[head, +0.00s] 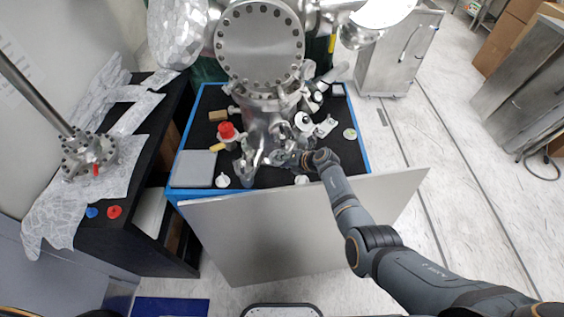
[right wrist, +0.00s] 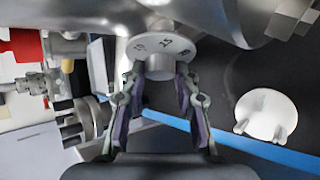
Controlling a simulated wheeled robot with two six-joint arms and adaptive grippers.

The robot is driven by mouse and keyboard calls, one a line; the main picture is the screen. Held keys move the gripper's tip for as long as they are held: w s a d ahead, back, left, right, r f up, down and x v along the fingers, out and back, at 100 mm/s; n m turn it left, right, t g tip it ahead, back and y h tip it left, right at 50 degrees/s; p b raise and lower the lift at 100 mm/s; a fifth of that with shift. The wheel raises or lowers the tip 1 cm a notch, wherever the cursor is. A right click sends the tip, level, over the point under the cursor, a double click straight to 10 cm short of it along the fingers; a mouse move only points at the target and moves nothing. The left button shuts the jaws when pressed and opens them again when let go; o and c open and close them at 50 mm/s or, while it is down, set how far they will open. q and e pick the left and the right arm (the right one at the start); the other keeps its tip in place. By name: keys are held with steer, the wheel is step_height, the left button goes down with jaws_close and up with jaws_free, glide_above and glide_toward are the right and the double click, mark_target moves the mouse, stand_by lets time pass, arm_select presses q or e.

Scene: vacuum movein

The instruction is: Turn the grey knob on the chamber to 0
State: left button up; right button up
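The chamber (head: 262,50) is a shiny metal vessel with a large round bolted flange, at the top middle of the head view. The grey knob (right wrist: 160,66) hangs below a pale numbered dial (right wrist: 178,47) in the right wrist view; "15" is readable on the dial. My right gripper (head: 284,158) reaches in under the chamber's lower fittings. In the right wrist view its fingertips (right wrist: 161,74) stand on both sides of the knob, very close to it. Whether both pads touch it is unclear. In the head view the knob is not distinguishable. My left gripper is out of view.
The chamber stands over a black-topped, blue-edged table (head: 184,147) with a red-capped fitting (head: 226,131), a grey box (head: 193,168) and small parts. A large grey panel (head: 270,235) leans at its front. A white disc (right wrist: 265,115) lies right of the gripper.

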jaws_close()
steer(key=r+n+h+p, duration=0.1)
steer(key=p, duration=0.1)
steer(key=shift+a+p, duration=0.1)
steer(key=shift+p, duration=0.25)
steer(key=shift+f+n+h+p, duration=0.35)
steer(key=shift+n+h+p, duration=0.2)
steer(key=shift+n+h, duration=0.3)
steer(key=shift+f, duration=0.1)
steer(key=o, duration=0.7)
jaws_free()
